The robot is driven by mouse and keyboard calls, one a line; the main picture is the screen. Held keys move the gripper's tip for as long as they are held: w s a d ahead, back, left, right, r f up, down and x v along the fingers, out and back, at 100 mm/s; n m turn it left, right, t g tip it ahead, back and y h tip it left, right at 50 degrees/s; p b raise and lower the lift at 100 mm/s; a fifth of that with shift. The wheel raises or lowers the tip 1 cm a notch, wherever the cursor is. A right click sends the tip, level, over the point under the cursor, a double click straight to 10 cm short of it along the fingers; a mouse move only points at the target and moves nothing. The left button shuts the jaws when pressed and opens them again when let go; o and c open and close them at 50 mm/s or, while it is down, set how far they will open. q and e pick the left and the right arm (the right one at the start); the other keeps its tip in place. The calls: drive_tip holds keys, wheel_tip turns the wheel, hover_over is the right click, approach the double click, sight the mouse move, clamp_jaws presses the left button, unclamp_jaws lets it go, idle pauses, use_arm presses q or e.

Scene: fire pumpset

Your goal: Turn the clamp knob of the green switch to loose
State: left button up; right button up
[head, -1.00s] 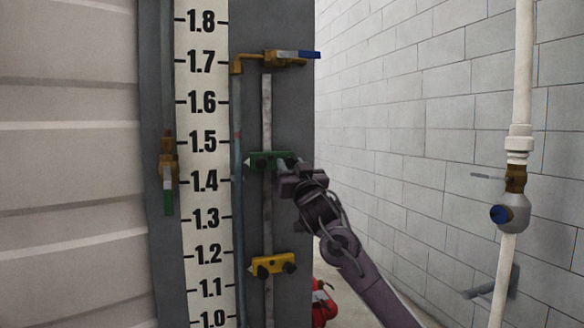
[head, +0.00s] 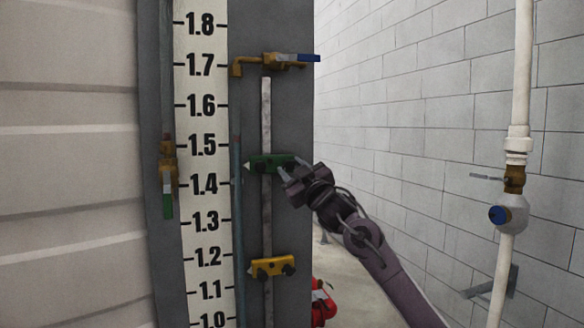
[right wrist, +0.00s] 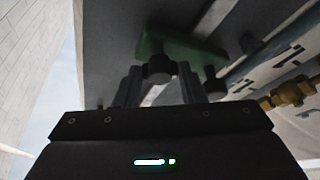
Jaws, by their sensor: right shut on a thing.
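The green switch (head: 262,163) is clamped on the vertical grey rod beside the number scale, between 1.4 and 1.5, with its pale pointer to the left. In the right wrist view the green switch (right wrist: 185,47) has two dark knobs. My right gripper (head: 287,172) reaches it from the lower right and covers its right end in the head view. In the right wrist view its fingers (right wrist: 158,78) are shut around the clamp knob (right wrist: 158,67), one finger on each side. The other dark knob (right wrist: 214,86) is outside the fingers. My left gripper is not in view.
A yellow switch (head: 272,267) sits lower on the same rod. A brass valve with a blue handle (head: 300,57) is above. A brass valve with a green handle (head: 168,180) is left of the scale (head: 203,165). A white pipe (head: 522,70) stands right, with open space between.

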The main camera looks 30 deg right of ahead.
drive_tip(key=n+y+p, duration=0.1)
drive_tip(key=n, duration=0.1)
drive_tip(key=n+g+y+p, duration=0.1)
drive_tip(key=n, duration=0.1)
drive_tip(key=n+y+p, duration=0.1)
drive_tip(key=n, duration=0.2)
drive_tip(key=shift+d+r+g+p, duration=0.2)
drive_tip(key=shift+r+g+p, duration=0.1)
drive_tip(key=shift+r+g, duration=0.1)
drive_tip(key=n+g+p, duration=0.1)
drive_tip(key=n+p, duration=0.2)
drive_tip(key=n, duration=0.1)
drive_tip(key=shift+r+n+y, duration=0.1)
drive_tip(key=shift+n+y, duration=0.3)
drive_tip(key=shift+n+g+p, duration=0.7)
drive_tip(key=shift+n+p, duration=0.5)
drive_tip(key=shift+p, duration=0.1)
drive_tip(key=o, duration=1)
drive_tip(key=shift+s+f, duration=0.15)
drive_tip(key=shift+f, duration=0.05)
